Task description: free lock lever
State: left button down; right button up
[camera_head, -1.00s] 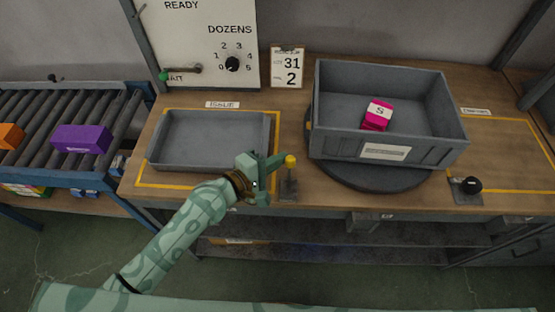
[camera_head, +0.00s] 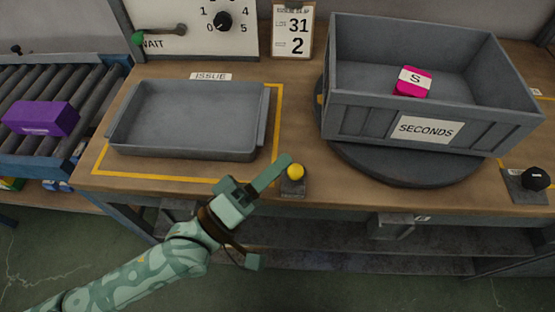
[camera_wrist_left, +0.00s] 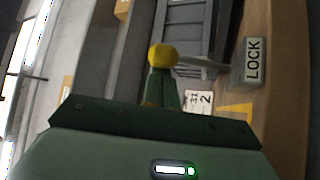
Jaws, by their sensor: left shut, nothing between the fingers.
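The lock lever has a yellow ball knob (camera_head: 296,172) and stands on a small grey base at the table's front edge, between the issue tray and the turntable. In the left wrist view the yellow knob (camera_wrist_left: 162,54) is at the fingertips, and its shaft runs right to a grey block labelled LOCK (camera_wrist_left: 252,62). My left gripper (camera_head: 285,162) is shut and empty. Its fingers are beside the knob, on its left; I cannot tell whether they touch it. The shaft is mostly hidden behind the knob in the head view.
The grey issue tray (camera_head: 118,138) is empty. A grey SECONDS crate (camera_head: 365,126) holding a pink packet (camera_head: 412,84) stands on a round dark turntable (camera_head: 400,172). A black knob (camera_head: 535,178) is at right. A purple box (camera_head: 42,118) lies on the roller conveyor at left.

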pick_arm(q)
jog(key=shift+s+f+m+h+b, duration=0.25)
jog(key=shift+s+m+h+b, duration=0.15)
jog(key=shift+m+b, duration=0.35)
jog(key=shift+s+m+h, duration=0.1)
jog(key=shift+m+h, duration=0.15)
jog(key=shift+h, duration=0.05)
jog(key=shift+r, duration=0.1)
pick_arm(e)
jog(key=shift+s+d+f, duration=0.1)
jog(key=shift+d+f, duration=0.55)
jog(key=shift+f, duration=0.35)
jog(key=shift+s+a, duration=0.1)
